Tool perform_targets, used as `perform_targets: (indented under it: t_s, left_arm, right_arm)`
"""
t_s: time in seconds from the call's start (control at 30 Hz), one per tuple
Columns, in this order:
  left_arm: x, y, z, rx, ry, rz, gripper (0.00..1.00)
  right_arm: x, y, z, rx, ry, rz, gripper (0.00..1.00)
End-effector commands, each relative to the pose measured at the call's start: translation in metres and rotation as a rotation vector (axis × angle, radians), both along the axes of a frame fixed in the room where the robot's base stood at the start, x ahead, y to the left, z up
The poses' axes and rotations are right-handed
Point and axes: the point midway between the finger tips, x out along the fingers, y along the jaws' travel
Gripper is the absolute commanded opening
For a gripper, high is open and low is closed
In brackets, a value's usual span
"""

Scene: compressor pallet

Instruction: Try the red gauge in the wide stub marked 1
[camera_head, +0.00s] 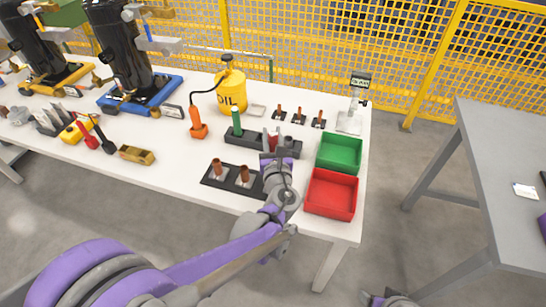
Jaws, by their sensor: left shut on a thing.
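My left gripper (275,154) is shut on the red gauge (267,138), which is mostly hidden behind the fingers. The gauge is at the right part of a dark rack (245,141); I cannot tell whether it is seated there or lifted clear. A green gauge (236,120) stands upright at the rack's left end. In front of the rack, a black plate (230,183) carries copper stubs, a left one (216,168) and a right one (244,174). My arm covers the plate's right end. Marks on the stubs are too small to read.
A green bin (341,168) and a red bin (331,209) stand right of my gripper. Three small copper pieces on black bases (298,117) stand behind the rack. The white table's front left is clear.

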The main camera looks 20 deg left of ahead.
Motion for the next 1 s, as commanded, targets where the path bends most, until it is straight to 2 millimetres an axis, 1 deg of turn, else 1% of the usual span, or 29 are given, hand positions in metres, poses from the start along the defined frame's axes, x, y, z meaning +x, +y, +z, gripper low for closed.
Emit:
perform_targets:
  t_s: [0.37,0.73,0.83,1.0]
  left_arm:
    - [0.0,0.0,0.003,0.0,0.0,0.0,0.0]
    - [0.0,0.0,0.038,0.0,-0.001,0.0,0.0]
    - [0.0,0.0,0.042,0.0,0.0,0.0,0.0]
    - [0.0,0.0,0.04,0.001,0.0,0.0,0.0]
  right_arm:
    - [0.0,0.0,0.003,0.0,-0.001,0.0,0.7]
    - [0.002,0.0,0.031,0.0,-0.01,0.0,0.7]
    - [0.002,0.0,0.034,0.0,-0.011,0.0,0.7]
    - [0.002,0.0,0.033,0.0,-0.01,0.0,0.7]
